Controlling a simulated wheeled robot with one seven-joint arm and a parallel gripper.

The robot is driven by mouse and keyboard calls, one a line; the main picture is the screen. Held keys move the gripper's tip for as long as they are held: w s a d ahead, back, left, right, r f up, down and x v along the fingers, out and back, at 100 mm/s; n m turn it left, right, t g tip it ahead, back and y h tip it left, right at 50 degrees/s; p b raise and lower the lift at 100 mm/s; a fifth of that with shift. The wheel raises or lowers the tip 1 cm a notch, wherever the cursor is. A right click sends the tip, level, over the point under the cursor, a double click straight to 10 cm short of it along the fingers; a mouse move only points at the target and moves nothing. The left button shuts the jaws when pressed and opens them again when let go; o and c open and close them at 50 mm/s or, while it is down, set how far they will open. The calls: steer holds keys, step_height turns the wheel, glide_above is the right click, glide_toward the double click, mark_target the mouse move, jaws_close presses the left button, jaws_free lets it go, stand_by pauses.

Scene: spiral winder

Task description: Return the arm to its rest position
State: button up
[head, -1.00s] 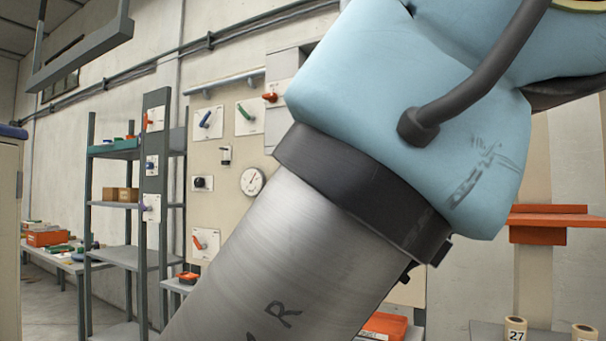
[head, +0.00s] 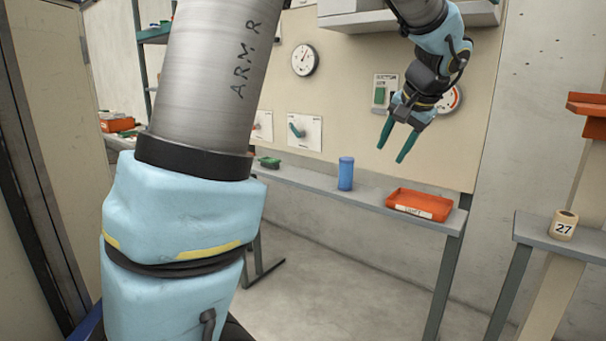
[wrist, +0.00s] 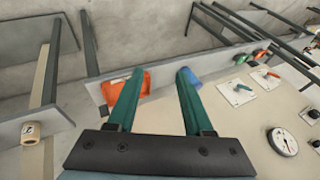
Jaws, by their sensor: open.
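My gripper (head: 398,138) is at the upper right of the head view, its two green fingers apart and pointing down and to the left, with nothing between them. It hangs in front of the beige panel (head: 352,135), above the grey shelf. In the wrist view my gripper (wrist: 157,78) shows both green fingers spread and empty. My arm fills much of the left side of the head view, with a grey link lettered "ARM R" and pale blue joint covers.
A blue cylinder (head: 346,173) and an orange tray (head: 420,204) stand on the grey shelf (head: 300,182) below my gripper. A roll marked 27 (head: 563,225) sits on a side shelf (head: 540,232) at right. Dials and switches are on the panel. The floor beneath is clear.

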steer(key=s+a+f+n+g, duration=0.1)
steer(key=s+a+f, duration=0.3)
steer(key=a, duration=0.5)
steer(key=s+a+f+n+g+h, duration=0.1)
steer(key=s+a+f+n, duration=0.3)
steer(key=a+f, duration=0.4)
steer(key=s+a+f+n+g, duration=0.2)
steer(key=s+a+f, duration=0.3)
steer(key=a, duration=0.5)
steer(key=shift+s+a+f+n+g+h, duration=0.2)
steer(key=shift+s+f+n+g+h, duration=0.1)
steer(key=shift+f, duration=0.15)
